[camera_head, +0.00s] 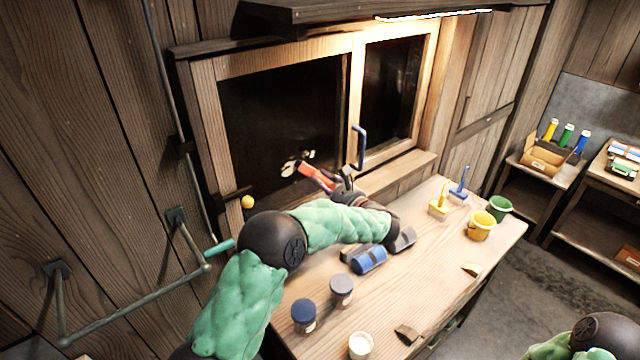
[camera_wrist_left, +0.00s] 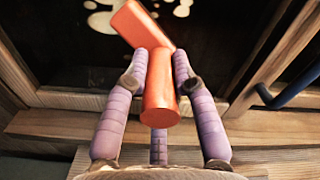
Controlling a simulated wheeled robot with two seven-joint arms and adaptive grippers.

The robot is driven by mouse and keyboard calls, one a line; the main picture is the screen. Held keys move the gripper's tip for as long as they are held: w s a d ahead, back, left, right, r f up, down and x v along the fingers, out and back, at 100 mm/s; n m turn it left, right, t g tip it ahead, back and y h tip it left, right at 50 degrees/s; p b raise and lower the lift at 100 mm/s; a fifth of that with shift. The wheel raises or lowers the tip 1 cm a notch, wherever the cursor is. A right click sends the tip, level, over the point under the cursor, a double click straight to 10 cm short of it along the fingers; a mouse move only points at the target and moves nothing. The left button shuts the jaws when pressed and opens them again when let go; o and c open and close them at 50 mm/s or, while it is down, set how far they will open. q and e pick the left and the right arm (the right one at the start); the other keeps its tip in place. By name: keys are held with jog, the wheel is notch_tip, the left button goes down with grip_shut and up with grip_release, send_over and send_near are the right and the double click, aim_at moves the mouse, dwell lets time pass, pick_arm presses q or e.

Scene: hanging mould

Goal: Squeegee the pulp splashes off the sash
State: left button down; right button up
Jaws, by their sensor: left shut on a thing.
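The window sash (camera_head: 288,60) has a pale wooden frame around dark glass and a blue pull handle (camera_head: 360,147). Cream pulp splashes (camera_head: 291,166) sit low on the left pane. In the left wrist view, pale splashes (camera_wrist_left: 103,21) show left of the squeegee head and above it. My left gripper (camera_head: 340,183) is shut on the round handle of an orange-red squeegee (camera_wrist_left: 158,88). The squeegee head (camera_wrist_left: 139,24) is in front of the glass, close to the splashes. I cannot tell whether it touches. My right gripper is out of view.
The bench (camera_head: 440,285) under the window holds dark-lidded jars (camera_head: 303,316), blue rolls (camera_head: 369,260), a yellow brush (camera_head: 439,205), a yellow bucket (camera_head: 481,226) and a green bucket (camera_head: 499,208). A pipe rail (camera_head: 130,312) runs along the left wall. The bench's right front is mostly clear.

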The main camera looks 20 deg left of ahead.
aim_at(303, 173)
pick_arm(q)
jog(key=shift+s+a+r+b, duration=0.35)
jog(key=shift+s+r+b, duration=0.1)
jog(key=shift+s+b, duration=0.15)
jog(key=shift+s+a+r+b, duration=0.3)
jog(key=shift+s+r+b, duration=0.15)
jog(key=shift+s, duration=0.2)
jog(key=shift+s+a+r+b, duration=0.35)
jog(key=shift+s+r+b, duration=0.05)
jog(key=shift+s+b, duration=0.2)
jog(key=shift+w+d+p, duration=0.2)
jog(key=shift+w+d, duration=0.25)
jog(key=shift+w, duration=0.4)
jog(key=shift+w+d+p, duration=0.15)
jog(key=shift+w+d, duration=0.3)
jog(key=shift+w, duration=0.4)
jog(key=shift+w+d+p, duration=0.2)
jog(key=shift+w+d, duration=0.3)
jog(key=shift+w, duration=0.35)
jog(key=shift+w+d+p, duration=0.2)
jog(key=shift+w+d, duration=0.3)
jog(key=shift+w, duration=0.3)
dwell(0.4)
jog(key=v, duration=0.6)
jog(key=shift+b, duration=0.3)
